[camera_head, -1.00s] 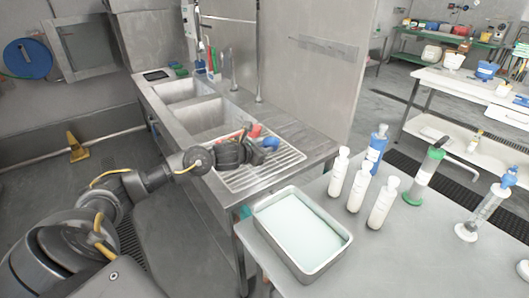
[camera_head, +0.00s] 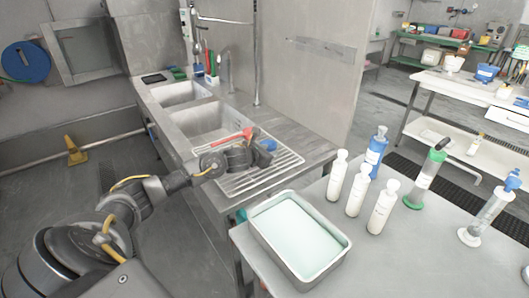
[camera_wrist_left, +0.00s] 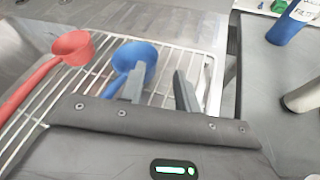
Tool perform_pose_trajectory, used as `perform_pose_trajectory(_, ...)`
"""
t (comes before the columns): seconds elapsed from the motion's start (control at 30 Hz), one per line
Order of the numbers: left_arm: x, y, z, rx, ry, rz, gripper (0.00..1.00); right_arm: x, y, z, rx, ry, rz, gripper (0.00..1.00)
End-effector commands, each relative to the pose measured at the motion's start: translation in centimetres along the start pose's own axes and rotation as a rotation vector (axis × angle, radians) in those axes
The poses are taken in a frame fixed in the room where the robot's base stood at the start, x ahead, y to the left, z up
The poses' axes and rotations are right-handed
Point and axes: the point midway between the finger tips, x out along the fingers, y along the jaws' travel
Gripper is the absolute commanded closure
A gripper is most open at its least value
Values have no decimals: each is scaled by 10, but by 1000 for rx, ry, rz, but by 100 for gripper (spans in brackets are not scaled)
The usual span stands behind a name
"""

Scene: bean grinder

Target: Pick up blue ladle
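The blue ladle (camera_wrist_left: 136,58) lies on the white wire drying rack (camera_wrist_left: 205,42), its bowl just beyond my left gripper's fingers in the left wrist view. Part of it is hidden behind a finger. In the head view its blue bowl (camera_head: 268,145) shows at the right side of my left gripper (camera_head: 254,152). In the left wrist view my left gripper (camera_wrist_left: 160,88) has its two fingers apart, with a gap between them and nothing clearly held. My right gripper is not in view.
A red ladle (camera_wrist_left: 72,48) lies on the rack left of the blue one. The steel sink (camera_head: 205,120) is behind. A steel tray (camera_head: 300,240) and several white bottles (camera_head: 356,190) stand on the table to the right.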

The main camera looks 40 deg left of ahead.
Motion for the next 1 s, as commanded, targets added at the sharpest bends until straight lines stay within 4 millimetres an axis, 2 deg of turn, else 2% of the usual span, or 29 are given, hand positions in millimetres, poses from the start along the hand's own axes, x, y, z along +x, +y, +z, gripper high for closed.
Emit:
perform_pose_trajectory(0.27, 30, 1, 2, -6, 1, -2, 68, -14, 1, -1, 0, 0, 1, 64)
perform_pose_trajectory(0.4, 45, 2, 1, -3, 0, -1, 68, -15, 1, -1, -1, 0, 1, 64)
perform_pose_trajectory(0.77, 52, 2, 0, 0, 0, -1, 68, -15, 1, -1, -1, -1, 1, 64)
perform_pose_trajectory(1.0, 52, 1, 0, 0, 0, -2, 99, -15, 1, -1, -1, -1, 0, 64)
